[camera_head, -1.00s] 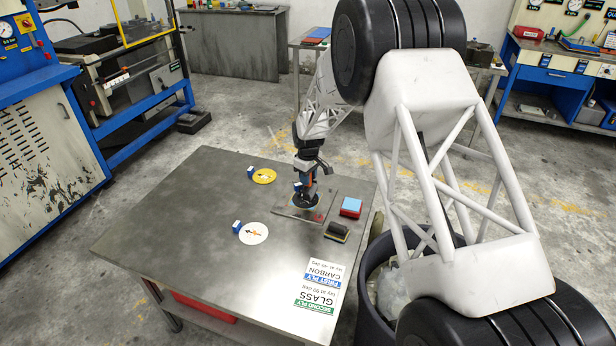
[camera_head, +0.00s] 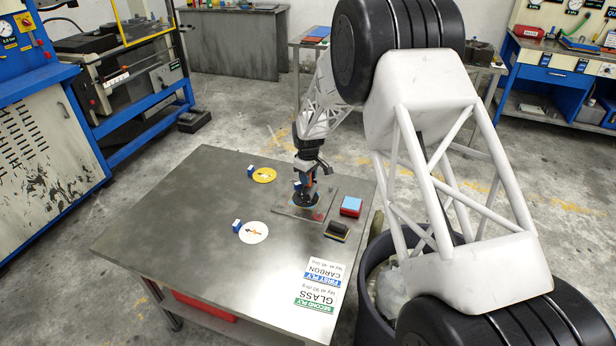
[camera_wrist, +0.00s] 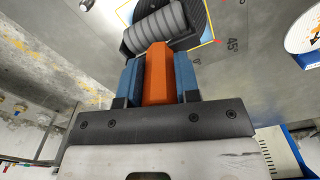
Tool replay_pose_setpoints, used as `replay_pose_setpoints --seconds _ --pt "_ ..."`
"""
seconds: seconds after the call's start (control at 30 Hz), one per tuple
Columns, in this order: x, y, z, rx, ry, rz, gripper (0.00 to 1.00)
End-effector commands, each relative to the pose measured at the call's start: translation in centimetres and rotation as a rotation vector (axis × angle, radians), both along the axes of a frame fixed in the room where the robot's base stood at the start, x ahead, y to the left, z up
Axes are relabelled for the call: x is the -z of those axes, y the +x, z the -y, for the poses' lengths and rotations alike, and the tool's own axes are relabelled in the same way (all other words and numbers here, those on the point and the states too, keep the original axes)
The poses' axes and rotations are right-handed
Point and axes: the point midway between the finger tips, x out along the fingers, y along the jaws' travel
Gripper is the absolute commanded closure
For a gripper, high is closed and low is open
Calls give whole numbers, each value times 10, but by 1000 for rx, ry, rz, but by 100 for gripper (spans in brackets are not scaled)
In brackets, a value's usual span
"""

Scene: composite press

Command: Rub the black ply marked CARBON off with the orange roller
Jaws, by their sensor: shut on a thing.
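My gripper (camera_wrist: 158,85) is shut on the orange handle of the orange roller (camera_wrist: 158,65), with a blue finger on each side. The roller's grey ribbed drum (camera_wrist: 156,28) lies over the left part of the dark round ply (camera_wrist: 196,14); I cannot tell whether it presses on it. Blue shows around part of the dark ply, and its marking is not readable. In the head view my gripper (camera_head: 308,184) points down over the metal plate (camera_head: 284,211), and the black ply (camera_head: 304,202) is partly hidden beneath it.
A white disc (camera_head: 253,233) and a yellow disc (camera_head: 264,175) with small blue-and-white blocks lie to the left. A ply sign (camera_head: 320,285) lies at the front. The table's left is clear.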

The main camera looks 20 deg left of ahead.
Motion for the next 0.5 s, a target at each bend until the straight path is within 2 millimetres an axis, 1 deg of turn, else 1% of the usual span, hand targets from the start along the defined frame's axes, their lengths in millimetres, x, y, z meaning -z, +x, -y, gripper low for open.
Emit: replay_pose_setpoints --seconds 0.5 --pt "5 0 0 0 0 0 96"
